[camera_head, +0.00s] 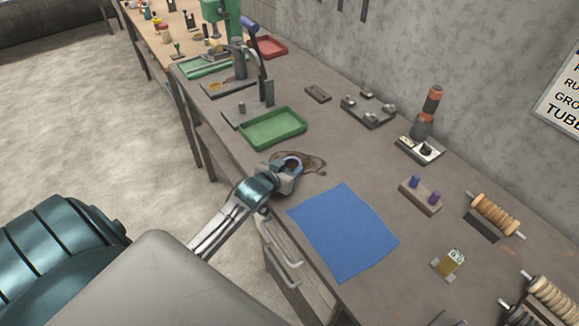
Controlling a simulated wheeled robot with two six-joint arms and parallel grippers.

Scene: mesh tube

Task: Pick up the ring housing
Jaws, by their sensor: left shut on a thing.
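My left gripper (288,177) reaches in from the lower left over the front part of the workbench. It is shut on a small ring-shaped piece, which looks like the ring housing (293,161). The ring has a bluish rim and a brownish opening, and the gripper's fingers hide part of it. I cannot tell whether the ring touches the bench top or is slightly above it. My right gripper is not in view.
A press with a blue-handled lever (259,50) is farther back. A wooden block with pegs (421,197) stands at right.

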